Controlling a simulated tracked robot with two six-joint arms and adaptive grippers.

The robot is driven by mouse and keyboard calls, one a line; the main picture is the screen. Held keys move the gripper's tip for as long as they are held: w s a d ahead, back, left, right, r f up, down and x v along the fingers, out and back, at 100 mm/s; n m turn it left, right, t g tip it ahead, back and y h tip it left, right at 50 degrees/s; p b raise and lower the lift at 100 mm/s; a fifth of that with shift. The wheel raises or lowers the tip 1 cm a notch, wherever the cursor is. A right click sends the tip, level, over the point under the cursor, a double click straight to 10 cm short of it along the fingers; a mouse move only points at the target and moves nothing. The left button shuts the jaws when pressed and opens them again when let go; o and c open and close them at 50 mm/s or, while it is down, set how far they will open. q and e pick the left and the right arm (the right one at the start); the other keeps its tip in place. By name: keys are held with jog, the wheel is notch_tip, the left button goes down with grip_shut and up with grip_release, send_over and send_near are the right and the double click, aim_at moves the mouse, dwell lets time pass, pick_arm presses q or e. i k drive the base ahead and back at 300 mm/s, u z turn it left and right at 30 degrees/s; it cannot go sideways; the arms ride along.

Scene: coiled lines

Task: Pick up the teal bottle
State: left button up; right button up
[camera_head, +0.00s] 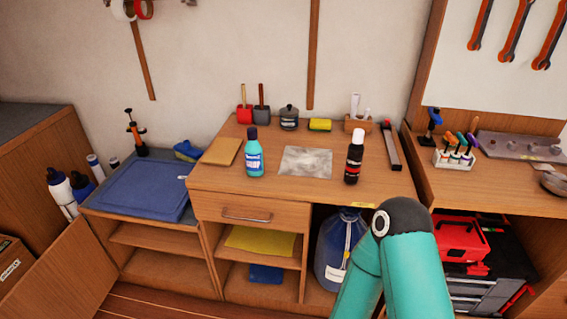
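The teal bottle (254,157) stands upright on the wooden desk top, left of a grey patterned sheet. It has a dark blue cap and a label with blue and white on it. Nothing touches it or hides it. A teal arm link of mine rises at the lower right, in front of the desk. No gripper fingers show in this view, so neither gripper can be seen.
A black bottle with a white cap (354,157) stands right of the grey sheet (306,162). A tan board (221,152) lies left of the teal bottle. A pot (289,118), a yellow sponge (320,125) and brushes line the back. The desk front is clear.

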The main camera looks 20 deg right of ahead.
aim_at(253, 151)
jog(key=u, duration=0.15)
jog(key=i, duration=0.9)
jog(key=z, duration=0.2)
jog(key=k, duration=0.95)
jog(key=u, duration=0.2)
jog(key=i, duration=0.5)
